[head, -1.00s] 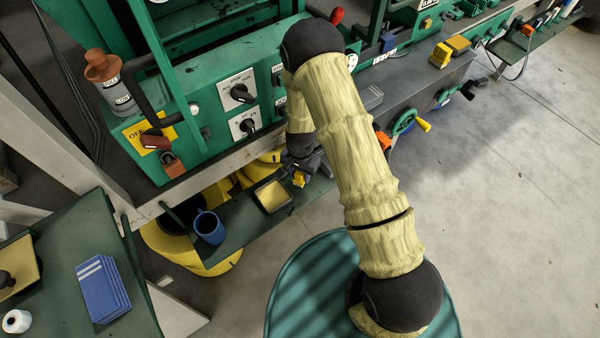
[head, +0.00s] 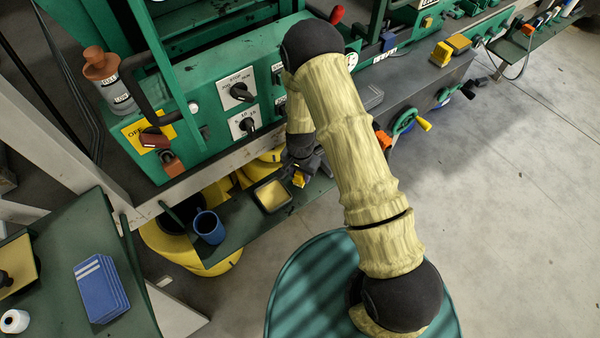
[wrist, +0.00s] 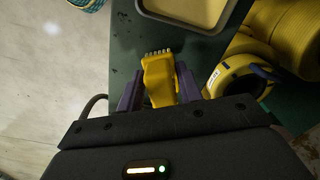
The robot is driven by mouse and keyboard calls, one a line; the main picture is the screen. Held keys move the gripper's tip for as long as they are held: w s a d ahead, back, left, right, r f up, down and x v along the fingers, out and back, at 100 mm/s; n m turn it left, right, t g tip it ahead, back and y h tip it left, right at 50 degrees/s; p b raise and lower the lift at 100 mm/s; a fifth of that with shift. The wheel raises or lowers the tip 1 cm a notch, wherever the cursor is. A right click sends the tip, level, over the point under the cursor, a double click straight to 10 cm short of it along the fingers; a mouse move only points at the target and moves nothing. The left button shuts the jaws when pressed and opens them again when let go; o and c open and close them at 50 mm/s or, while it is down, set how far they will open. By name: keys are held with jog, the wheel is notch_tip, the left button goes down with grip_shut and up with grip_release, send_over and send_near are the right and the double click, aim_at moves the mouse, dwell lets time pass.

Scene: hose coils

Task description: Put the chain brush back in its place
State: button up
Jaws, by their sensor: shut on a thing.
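In the head view the yellow brush (head: 299,179) shows at the end of my gripper (head: 304,171), over the dark green shelf (head: 240,240), just right of the shallow tray (head: 287,204). The tray (wrist: 222,28) lies just beyond the bristles in the wrist view. I cannot tell whether the brush touches the shelf.
A blue cup (head: 209,228) stands on the shelf left of the tray. Yellow hose coils (wrist: 285,45) lie beside and below the shelf. The green machine (head: 215,100) with switches rises behind. A side table at left holds blue cards (head: 101,288). The floor at right is clear.

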jog(key=shift+f, duration=0.25)
dwell(0.5)
jog(key=o, duration=1.3)
jog(key=shift+r, duration=0.15)
jog(key=shift+r+p, duration=2.5)
jog(key=shift+r, duration=1.35)
jog(key=r+b, duration=0.2)
jog(key=r, duration=0.6)
jog(key=r+b, duration=0.2)
jog(key=r, duration=0.7)
jog(key=shift+w+d+r, duration=0.1)
jog(key=shift+w+r, duration=0.1)
jog(key=shift+d+b, duration=0.1)
jog(key=shift+b, duration=0.2)
